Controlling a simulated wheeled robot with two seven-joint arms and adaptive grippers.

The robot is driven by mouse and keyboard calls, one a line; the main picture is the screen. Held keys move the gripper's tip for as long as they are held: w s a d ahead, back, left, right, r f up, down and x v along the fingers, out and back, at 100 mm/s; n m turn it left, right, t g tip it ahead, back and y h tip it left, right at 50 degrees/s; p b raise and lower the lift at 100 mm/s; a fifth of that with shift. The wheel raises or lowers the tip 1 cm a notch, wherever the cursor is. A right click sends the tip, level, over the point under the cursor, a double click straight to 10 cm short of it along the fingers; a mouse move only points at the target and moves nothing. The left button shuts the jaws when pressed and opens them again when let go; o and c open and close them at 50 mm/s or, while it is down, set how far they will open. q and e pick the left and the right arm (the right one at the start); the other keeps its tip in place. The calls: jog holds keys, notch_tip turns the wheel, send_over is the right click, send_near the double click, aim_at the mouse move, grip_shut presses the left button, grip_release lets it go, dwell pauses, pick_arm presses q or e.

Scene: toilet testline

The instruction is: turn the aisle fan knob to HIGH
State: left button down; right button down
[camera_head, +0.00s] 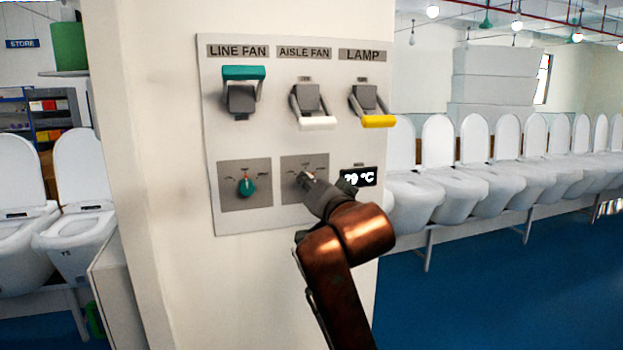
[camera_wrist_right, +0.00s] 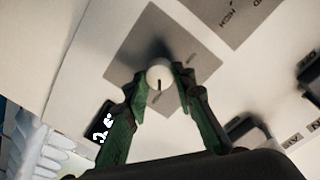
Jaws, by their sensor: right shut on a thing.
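The aisle fan knob is a small white round knob (camera_wrist_right: 159,73) with a dark pointer line, on a grey plate (camera_wrist_right: 130,50) under the AISLE FAN label (camera_head: 304,52). My right gripper (camera_wrist_right: 160,80) is shut on the knob, one green finger on each side. The pointer line runs toward the bottom of the wrist view; I cannot read the mark it faces. In the head view my right gripper (camera_head: 312,186) comes from below right and covers most of the knob and the lower part of its plate. My left gripper is in neither view.
The white panel (camera_head: 222,140) on the pillar also carries a teal line fan knob (camera_head: 246,187) to the left, a dark temperature display (camera_head: 358,177) close at right, and three lever switches above, with teal, white and yellow (camera_head: 379,122) handles. Toilets (camera_head: 440,190) stand behind.

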jog(key=shift+m+p, duration=0.35)
jog(key=shift+m, duration=0.25)
jog(key=c, duration=1.6)
grip_release()
jog(key=shift+s, duration=0.1)
jog(key=v, duration=1.1)
jog(key=shift+s+d, duration=0.15)
jog(key=shift+s, duration=0.2)
